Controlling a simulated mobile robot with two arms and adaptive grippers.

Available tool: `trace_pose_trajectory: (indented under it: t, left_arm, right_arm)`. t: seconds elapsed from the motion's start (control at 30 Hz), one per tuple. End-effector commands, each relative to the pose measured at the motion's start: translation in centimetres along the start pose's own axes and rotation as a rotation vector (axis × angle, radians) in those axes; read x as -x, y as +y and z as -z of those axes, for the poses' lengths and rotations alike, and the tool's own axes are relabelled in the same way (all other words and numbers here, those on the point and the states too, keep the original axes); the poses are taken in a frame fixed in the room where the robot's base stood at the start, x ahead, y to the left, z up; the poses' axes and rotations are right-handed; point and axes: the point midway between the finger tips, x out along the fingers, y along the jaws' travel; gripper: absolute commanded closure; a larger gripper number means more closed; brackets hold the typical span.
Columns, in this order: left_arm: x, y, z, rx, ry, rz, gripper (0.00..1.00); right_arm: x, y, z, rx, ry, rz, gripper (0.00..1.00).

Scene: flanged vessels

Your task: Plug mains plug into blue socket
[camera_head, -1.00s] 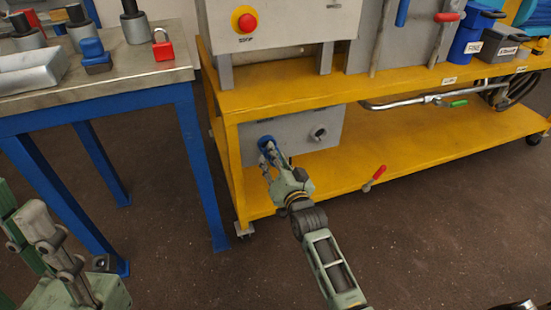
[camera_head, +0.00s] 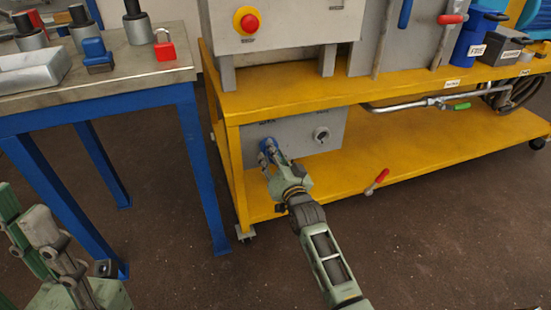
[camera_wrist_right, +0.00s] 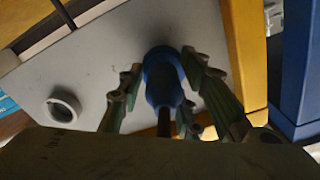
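The blue socket (camera_head: 265,144) is on the front of a grey panel box (camera_head: 295,140) on the cart's lower shelf. My right gripper (camera_head: 268,158) is right at it, fingers pointing at the panel. In the right wrist view, a blue plug body (camera_wrist_right: 164,85) with a dark cable (camera_wrist_right: 164,122) lies between the fingers (camera_wrist_right: 163,72), against or in a darker blue part. How deep it sits is hidden. The fingertips are close to its sides; contact is unclear.
A second, grey round socket (camera_head: 321,135) is right of the blue one. The yellow cart's upper shelf (camera_head: 290,95) overhangs the panel. A blue-legged table (camera_head: 100,98) stands close on the left. A red handle (camera_head: 377,180) sticks out at the lower shelf's front edge.

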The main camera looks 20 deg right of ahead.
Motion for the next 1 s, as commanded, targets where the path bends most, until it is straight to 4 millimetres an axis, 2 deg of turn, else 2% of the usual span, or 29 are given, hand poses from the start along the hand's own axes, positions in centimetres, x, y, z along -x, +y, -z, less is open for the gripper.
trace_pose_trajectory:
  t: [0.03,0.23,0.63,0.77,1.0]
  left_arm:
    - [0.0,0.0,0.0,0.000,0.000,0.000,0.60]
    - [0.0,0.0,0.0,0.000,0.001,0.000,0.60]
    - [-0.2,-0.1,0.2,-0.002,0.009,0.001,0.60]
    - [-0.2,0.0,0.1,-0.001,0.007,0.000,0.60]
    - [-0.1,0.0,0.1,0.000,0.005,0.000,0.60]
  right_arm:
    - [0.0,-0.1,0.1,0.000,0.001,0.001,0.64]
    - [0.0,0.0,0.1,0.000,0.001,0.000,0.46]
    - [0.5,0.1,-0.1,0.000,-0.001,-0.001,0.46]
    - [2.1,0.1,-0.1,0.000,-0.002,-0.001,0.46]
    - [7.0,0.1,-0.1,0.001,-0.002,-0.001,0.46]
